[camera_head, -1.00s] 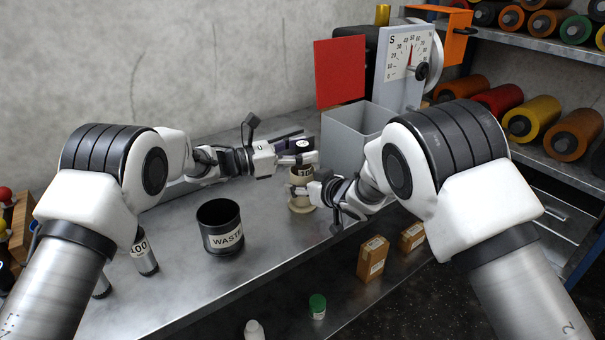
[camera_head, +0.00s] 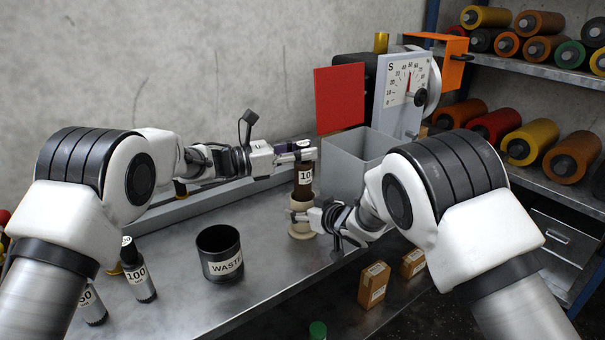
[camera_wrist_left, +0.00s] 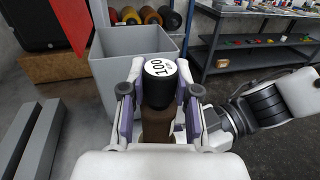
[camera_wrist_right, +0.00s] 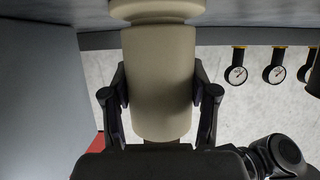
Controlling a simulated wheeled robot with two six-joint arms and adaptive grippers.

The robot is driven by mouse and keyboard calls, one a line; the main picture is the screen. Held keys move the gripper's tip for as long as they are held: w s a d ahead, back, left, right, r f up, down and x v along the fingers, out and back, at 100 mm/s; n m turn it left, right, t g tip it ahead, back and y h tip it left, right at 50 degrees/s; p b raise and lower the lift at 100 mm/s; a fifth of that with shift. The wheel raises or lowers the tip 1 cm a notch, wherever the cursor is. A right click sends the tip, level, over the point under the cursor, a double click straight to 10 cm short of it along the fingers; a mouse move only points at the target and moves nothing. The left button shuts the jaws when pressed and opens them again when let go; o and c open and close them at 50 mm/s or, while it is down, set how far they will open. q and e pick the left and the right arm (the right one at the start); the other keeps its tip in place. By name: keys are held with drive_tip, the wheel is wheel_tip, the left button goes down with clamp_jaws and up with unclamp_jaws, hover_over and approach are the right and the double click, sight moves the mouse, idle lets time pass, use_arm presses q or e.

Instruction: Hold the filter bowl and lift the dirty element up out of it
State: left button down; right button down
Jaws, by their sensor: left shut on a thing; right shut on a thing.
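The dirty element (camera_head: 303,183) is a brown cylinder with a black cap and a 100 label. My left gripper (camera_head: 303,152) is shut on its upper part; the left wrist view shows the capped element (camera_wrist_left: 158,88) between both fingers. The beige filter bowl (camera_head: 301,230) stands on the bench directly below. My right gripper (camera_head: 300,212) is shut on the bowl, with a finger on each side of it in the right wrist view (camera_wrist_right: 162,85). A length of brown element shows above the bowl. Whether its lower end is still inside, I cannot tell.
A black WASTE bin (camera_head: 220,264) stands on the bench to the left. Black cartridges, one labelled 100 (camera_head: 141,285), stand farther left. A grey open box (camera_head: 345,165) with a dial scale (camera_head: 405,82) is just behind. Brown cartons (camera_head: 373,285) sit lower right.

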use_arm(q)
wheel_tip(320, 180, up, 4)
drive_tip(key=shift+f, duration=0.25)
use_arm(e)
drive_tip(key=shift+c, duration=1.2)
unclamp_jaws()
